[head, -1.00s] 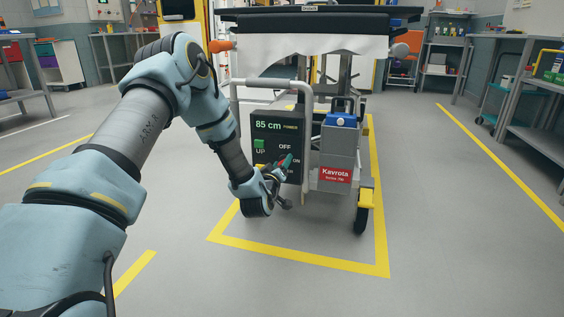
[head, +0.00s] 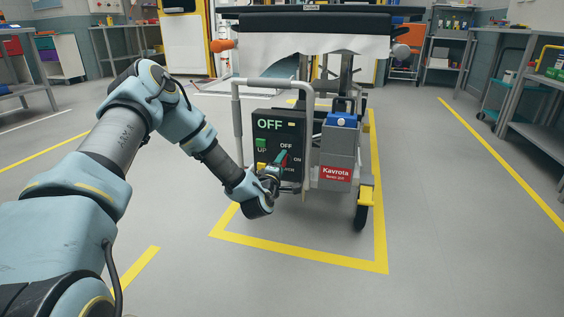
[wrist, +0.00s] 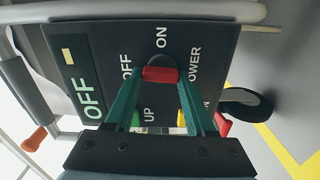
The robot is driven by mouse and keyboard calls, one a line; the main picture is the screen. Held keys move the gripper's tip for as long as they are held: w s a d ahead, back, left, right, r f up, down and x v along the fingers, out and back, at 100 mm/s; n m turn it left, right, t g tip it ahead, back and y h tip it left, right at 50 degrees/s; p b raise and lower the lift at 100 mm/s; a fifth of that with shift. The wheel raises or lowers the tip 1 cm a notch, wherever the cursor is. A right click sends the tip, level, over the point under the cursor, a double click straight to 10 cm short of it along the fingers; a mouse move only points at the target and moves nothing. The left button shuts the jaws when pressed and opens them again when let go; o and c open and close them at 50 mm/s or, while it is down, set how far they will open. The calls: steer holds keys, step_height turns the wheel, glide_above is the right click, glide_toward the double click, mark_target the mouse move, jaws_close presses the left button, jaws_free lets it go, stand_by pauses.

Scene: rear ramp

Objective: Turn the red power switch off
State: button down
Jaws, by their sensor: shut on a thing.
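The red power switch (wrist: 160,74) is a red bar on a round dark base, seen in the wrist view between my two green fingertips. Its bar lies along the line toward the OFF label, with the ON label off to one side. My gripper (wrist: 161,78) is shut on the bar. In the head view my gripper (head: 282,159) is at the lower right of the black control panel (head: 265,113) and largely hides the switch. The panel's display (head: 270,125) reads OFF in green letters.
A green UP button (head: 261,143) is on the panel's left, with a yellow button partly hidden below. A grey tube frame (head: 236,125) surrounds the panel. A grey box with a blue top (head: 341,120) stands right of it. The floor in front is clear inside yellow lines.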

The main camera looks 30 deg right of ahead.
steer(key=shift+n, duration=0.6)
steer(key=shift+c, duration=1.2)
jaws_free()
steer(key=shift+s+a, duration=0.1)
steer(key=p+v, duration=0.3)
steer(key=v, duration=0.7)
steer(key=shift+s+a, duration=0.2)
steer(key=shift+s, duration=0.05)
